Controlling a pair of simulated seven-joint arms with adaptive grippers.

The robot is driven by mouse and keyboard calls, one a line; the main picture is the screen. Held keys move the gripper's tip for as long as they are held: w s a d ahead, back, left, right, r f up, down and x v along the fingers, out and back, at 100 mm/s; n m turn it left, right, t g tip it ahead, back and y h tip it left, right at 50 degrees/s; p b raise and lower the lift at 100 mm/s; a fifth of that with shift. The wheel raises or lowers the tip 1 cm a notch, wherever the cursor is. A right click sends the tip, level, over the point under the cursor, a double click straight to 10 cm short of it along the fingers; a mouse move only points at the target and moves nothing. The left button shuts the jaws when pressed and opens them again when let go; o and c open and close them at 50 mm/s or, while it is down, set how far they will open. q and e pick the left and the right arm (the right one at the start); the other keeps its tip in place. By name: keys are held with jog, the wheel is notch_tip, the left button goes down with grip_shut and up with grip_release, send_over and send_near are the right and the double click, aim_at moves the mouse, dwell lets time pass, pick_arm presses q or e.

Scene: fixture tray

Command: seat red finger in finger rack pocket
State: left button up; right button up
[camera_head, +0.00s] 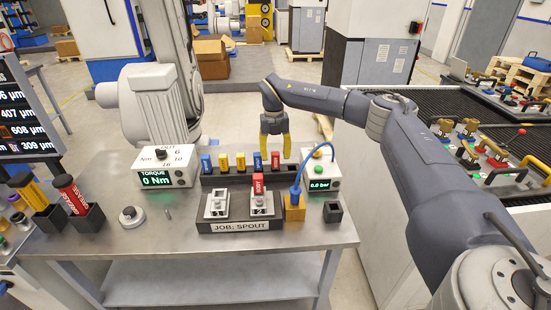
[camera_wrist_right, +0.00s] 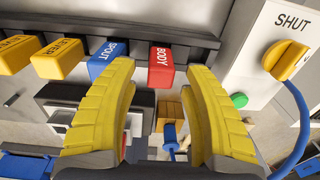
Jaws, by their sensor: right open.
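The finger rack (camera_head: 235,180) is a long dark block at the back of the table, holding a row of blue and yellow fingers with a red finger (camera_head: 275,160) at its right end. That red finger, marked BODY, also shows in the wrist view (camera_wrist_right: 161,66). My right gripper (camera_head: 275,155) has yellow fingers and hangs over the rack's right end. In the wrist view its open fingertips (camera_wrist_right: 160,72) appear on either side of the red finger; contact cannot be told. Another red finger (camera_head: 258,184) stands upright on the right nest of the JOB: SPOUT fixture. My left gripper is not in view.
A SHUT valve box (camera_head: 321,170) stands right of the rack, and an orange block (camera_head: 294,208) with a blue hose is in front of it. A torque box (camera_head: 165,170) stands left. Yellow and red tools (camera_head: 73,194) stand in black holders at far left.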

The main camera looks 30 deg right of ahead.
notch_tip(320, 180, up, 10)
jog(key=shift+w, duration=0.15)
dwell(0.3)
jog(key=shift+f, duration=0.1)
